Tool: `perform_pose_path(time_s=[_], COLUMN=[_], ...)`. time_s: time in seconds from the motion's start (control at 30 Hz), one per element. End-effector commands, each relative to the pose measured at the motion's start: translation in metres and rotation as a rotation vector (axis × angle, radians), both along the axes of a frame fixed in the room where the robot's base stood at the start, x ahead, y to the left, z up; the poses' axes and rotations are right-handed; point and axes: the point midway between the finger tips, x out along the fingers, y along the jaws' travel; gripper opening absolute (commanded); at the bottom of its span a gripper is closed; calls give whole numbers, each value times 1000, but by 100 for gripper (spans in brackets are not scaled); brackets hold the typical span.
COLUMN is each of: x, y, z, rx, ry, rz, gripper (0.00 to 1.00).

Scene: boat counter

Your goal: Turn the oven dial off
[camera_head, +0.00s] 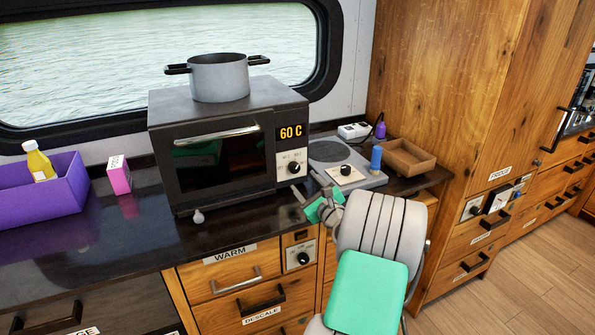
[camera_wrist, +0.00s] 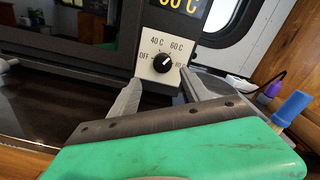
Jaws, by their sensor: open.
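The black oven (camera_head: 212,150) stands on the dark counter, and its display reads 60 C. The oven dial (camera_head: 294,167) is a black knob on a white plate at the oven's lower right front. In the wrist view the dial (camera_wrist: 162,64) has marks OFF, 40 C, 60 C and a partly hidden one. Its pointer is turned up and right, toward 60 C. My gripper (camera_head: 309,185) is open in front of the panel. In the wrist view the fingers of my gripper (camera_wrist: 160,80) lie below and on either side of the dial, with nothing between them; contact cannot be told.
A grey pot (camera_head: 219,78) sits on the oven. A hot plate (camera_head: 345,174) with its own knob stands to the right, near a blue cylinder (camera_head: 376,159) and a wooden tray (camera_head: 408,157). A purple bin (camera_head: 45,195) and pink box (camera_head: 119,176) are left.

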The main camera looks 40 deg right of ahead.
Motion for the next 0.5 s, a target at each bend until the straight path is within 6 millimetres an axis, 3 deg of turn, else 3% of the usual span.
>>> perform_pose_path(time_s=[0.07,0.5], x=[1,69], y=[-8,-26], z=[2,2], rx=[26,23], ry=[-25,-21], rz=[-13,-11], gripper=[56,56])
